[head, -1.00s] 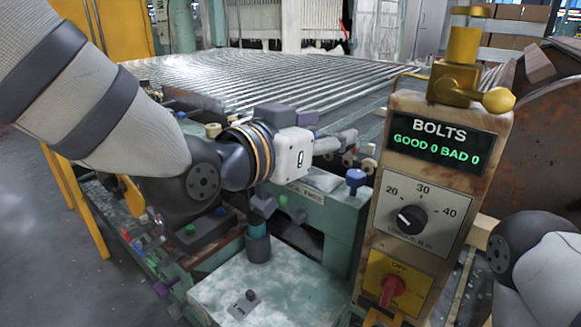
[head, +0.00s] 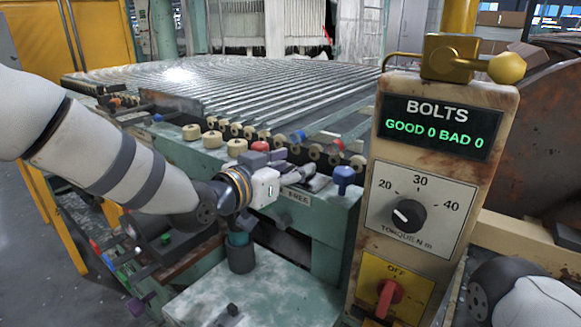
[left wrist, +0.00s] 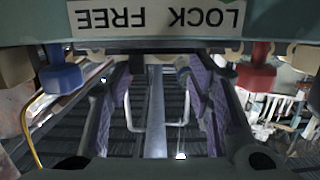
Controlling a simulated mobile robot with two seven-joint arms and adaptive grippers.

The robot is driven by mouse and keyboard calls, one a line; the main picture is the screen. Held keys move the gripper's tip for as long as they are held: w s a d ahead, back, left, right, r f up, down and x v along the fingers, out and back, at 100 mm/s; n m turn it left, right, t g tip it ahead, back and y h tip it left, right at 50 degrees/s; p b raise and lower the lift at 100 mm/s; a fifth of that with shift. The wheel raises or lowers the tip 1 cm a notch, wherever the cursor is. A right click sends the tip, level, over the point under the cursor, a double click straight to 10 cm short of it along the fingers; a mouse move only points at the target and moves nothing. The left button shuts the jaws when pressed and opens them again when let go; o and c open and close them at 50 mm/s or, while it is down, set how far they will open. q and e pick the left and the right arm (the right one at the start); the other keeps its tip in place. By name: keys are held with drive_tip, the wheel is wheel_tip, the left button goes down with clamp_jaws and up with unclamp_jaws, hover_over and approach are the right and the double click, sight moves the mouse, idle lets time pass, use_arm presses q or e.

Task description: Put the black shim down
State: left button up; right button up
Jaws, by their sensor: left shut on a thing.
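My left gripper (head: 300,170) reaches in from the left, low over the front rail of the roller bed, beside the pale label plate. It is shut on a dark piece, taken as the black shim, whose outline is hard to separate from the fingers in the head view. In the left wrist view the two dark fingers (left wrist: 160,85) with purple pads stand apart around the middle, under an upside-down LOCK FREE sign (left wrist: 157,16). My right gripper is out of view; only part of my right arm shows at the lower right.
A BOLTS panel (head: 420,205) with dial and red switch stands close on the right. A blue knob (head: 343,178) and a red knob (head: 260,146) stand along the rail near several cream rollers. A pale green box top (head: 265,295) lies below, mostly clear, with a small dark knob.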

use_arm(q)
drive_tip(key=o, duration=1.2)
drive_tip(key=shift+f, duration=0.1)
drive_tip(key=shift+c, duration=0.2)
drive_tip(key=shift+s+a+r, duration=0.2)
drive_tip(key=shift+s+r, duration=0.05)
drive_tip(key=p+v, duration=0.1)
drive_tip(key=v, duration=1)
drive_tip(key=shift+s+p, duration=0.2)
drive_tip(key=shift+p, duration=0.15)
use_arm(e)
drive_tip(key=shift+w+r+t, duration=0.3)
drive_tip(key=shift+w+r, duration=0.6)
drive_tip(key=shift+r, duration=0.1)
